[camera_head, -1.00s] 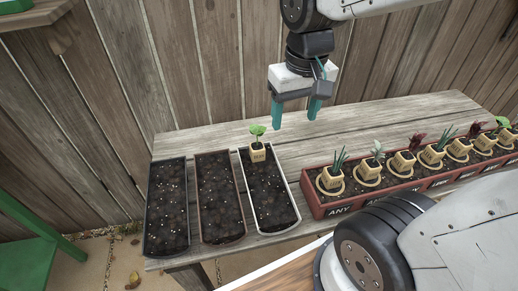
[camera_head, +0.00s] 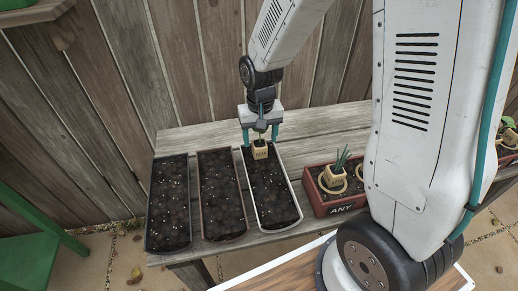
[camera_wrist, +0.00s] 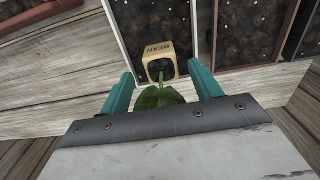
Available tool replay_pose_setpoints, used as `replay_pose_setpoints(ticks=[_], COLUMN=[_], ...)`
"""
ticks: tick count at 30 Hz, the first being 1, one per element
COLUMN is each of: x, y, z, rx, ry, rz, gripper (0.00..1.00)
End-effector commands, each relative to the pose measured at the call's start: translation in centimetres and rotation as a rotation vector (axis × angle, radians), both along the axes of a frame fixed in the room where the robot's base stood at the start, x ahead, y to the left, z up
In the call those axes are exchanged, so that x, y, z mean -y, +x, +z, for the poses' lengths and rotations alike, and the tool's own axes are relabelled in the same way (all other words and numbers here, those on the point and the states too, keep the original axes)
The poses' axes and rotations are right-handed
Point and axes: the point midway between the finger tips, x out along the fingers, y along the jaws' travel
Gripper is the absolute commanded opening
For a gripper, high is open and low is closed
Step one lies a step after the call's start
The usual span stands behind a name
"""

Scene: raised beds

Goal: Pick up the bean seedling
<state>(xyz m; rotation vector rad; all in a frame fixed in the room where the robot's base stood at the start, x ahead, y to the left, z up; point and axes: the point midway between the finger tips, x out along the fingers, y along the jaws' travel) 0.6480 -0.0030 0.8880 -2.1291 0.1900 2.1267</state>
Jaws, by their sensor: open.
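The bean seedling (camera_head: 260,152) stands in a small tan pot lettered "BEAN", at the far end of the white-rimmed trough (camera_head: 297,204). In the wrist view the pot (camera_wrist: 159,64) and a green leaf (camera_wrist: 158,97) show. My gripper (camera_head: 261,138) is open above the pot, with its teal fingers to the left and right of the seedling. In the wrist view my gripper (camera_wrist: 161,85) has a gap between each finger and the pot. The leaves are mostly hidden by my gripper in the head view.
A brown trough (camera_head: 222,237) and a dark trough (camera_head: 168,246), both soil-filled, stand to the left. A red planter (camera_head: 319,207) with potted plants is to the right, partly hidden by my arm. The wooden bench (camera_head: 190,140) is bare behind the troughs, before a plank fence.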

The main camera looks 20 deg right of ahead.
Motion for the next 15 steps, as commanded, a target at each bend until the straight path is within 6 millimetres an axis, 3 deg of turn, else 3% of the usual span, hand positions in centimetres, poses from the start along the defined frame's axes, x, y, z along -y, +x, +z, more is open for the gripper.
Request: replay_pose_setpoints(ticks=[6, 15], x=[-0.2, -0.1], y=[0.2, 0.2], z=[-3.1, -3.6], rx=[-0.004, 0.000], ry=[0.000, 0.000], rz=[0.000, -0.001], gripper=[0.64, 0.64])
